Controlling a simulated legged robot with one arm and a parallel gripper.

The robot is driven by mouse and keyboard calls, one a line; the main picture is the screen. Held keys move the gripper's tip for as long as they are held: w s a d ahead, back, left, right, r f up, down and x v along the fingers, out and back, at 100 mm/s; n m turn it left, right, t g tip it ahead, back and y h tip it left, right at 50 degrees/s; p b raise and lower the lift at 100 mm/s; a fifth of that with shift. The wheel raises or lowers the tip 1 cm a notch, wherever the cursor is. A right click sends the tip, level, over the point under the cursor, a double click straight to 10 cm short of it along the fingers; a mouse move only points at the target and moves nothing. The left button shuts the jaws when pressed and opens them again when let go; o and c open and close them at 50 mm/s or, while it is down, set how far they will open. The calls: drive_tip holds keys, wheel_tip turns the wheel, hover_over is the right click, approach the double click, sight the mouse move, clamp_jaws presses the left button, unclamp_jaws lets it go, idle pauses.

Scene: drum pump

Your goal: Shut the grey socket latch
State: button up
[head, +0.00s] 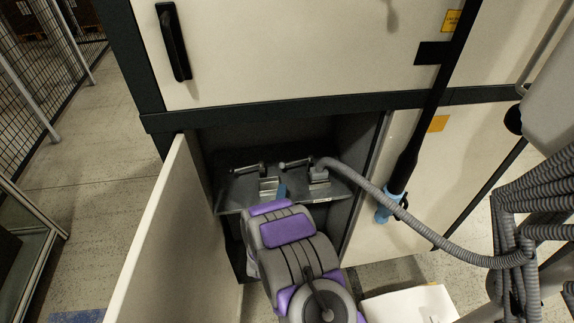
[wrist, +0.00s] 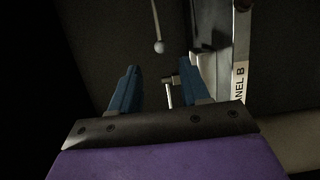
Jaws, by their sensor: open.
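A metal panel (head: 232,199) inside the open cabinet carries two sockets, each with a lever latch. The left latch (head: 247,168) and the right latch (head: 296,162) both have dark handles. The left socket (head: 268,186) is close to my gripper; a grey hose runs into the right socket (head: 319,176). I cannot tell for certain which latch is the grey one. My gripper (wrist: 163,80) is open, with two blue fingers apart. A small metal rod piece (wrist: 168,92) shows between and beyond them. A ball-ended lever (wrist: 157,30) is farther ahead. I see no contact.
The cabinet door (head: 165,240) stands open on the left. The grey hose (head: 400,217) sags across the right side. A strip lettered "NEL B" (wrist: 240,85) borders the wrist view's right.

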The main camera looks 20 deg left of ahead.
sight(288, 164)
drive_tip(key=b+x, duration=0.2)
drive_tip(key=x, duration=1.2)
drive_tip(key=shift+w+f+b, duration=0.15)
drive_tip(key=shift+w+b, duration=0.2)
drive_tip(key=shift+w, duration=0.35)
clamp_jaws()
drive_tip(key=shift+s, duration=0.15)
